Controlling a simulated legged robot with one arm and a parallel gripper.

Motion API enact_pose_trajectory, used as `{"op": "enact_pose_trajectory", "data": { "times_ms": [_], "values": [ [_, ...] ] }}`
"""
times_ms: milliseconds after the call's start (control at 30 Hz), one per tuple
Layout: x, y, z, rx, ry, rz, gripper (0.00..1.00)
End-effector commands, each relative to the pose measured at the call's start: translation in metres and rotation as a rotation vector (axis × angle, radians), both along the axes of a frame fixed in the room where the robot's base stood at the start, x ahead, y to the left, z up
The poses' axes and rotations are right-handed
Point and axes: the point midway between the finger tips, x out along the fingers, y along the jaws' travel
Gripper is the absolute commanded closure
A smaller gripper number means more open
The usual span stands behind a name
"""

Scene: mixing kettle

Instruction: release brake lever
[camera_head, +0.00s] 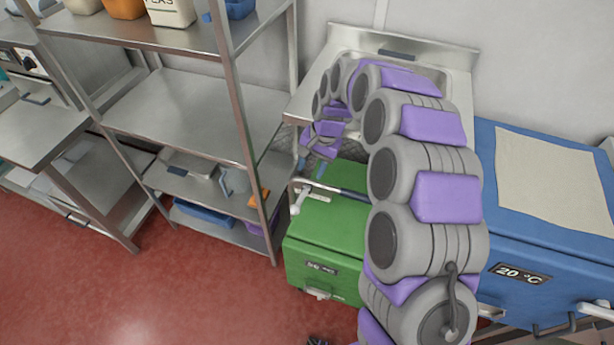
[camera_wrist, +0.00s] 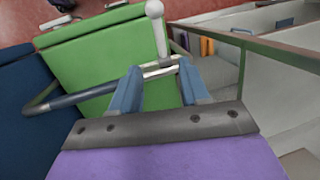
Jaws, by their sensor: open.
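A white lever with a rounded knob (camera_head: 302,197) stands at the left top edge of a green box-shaped unit (camera_head: 322,228). In the wrist view the white lever (camera_wrist: 158,32) rises just beyond my fingertips, joined near its foot to a metal bar. That bar (camera_wrist: 75,100) turns dark blue-grey and curves across the green top. My gripper (camera_head: 312,167) is open, its blue fingers pointing down near the lever. In the wrist view my gripper (camera_wrist: 158,72) has its two fingers apart, with the bar crossing the gap near the tips. I cannot tell whether they touch it.
A steel shelf rack (camera_head: 190,115) stands close on the left of the green unit. A blue unit (camera_head: 550,240) marked 20 °C stands on the right. A steel sink counter (camera_head: 330,75) is behind. Red floor (camera_head: 180,300) is clear in front.

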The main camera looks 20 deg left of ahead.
Motion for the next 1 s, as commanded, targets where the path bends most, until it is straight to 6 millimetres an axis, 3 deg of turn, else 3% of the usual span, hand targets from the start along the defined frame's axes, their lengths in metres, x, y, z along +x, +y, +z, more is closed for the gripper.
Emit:
{"op": "enact_pose_trajectory", "data": {
  "times_ms": [100, 233, 667, 833, 1000],
  "values": [
    [0.003, -0.003, 0.018, 0.002, -0.004, -0.001, 0.55],
    [0.004, -0.004, 0.029, 0.002, -0.003, -0.001, 0.55],
    [0.003, -0.005, 0.031, 0.001, -0.002, -0.001, 0.55],
    [-0.008, -0.002, 0.029, -0.004, -0.030, -0.004, 0.55],
    [-0.032, 0.001, 0.026, -0.012, -0.088, -0.014, 0.55]
  ]
}}
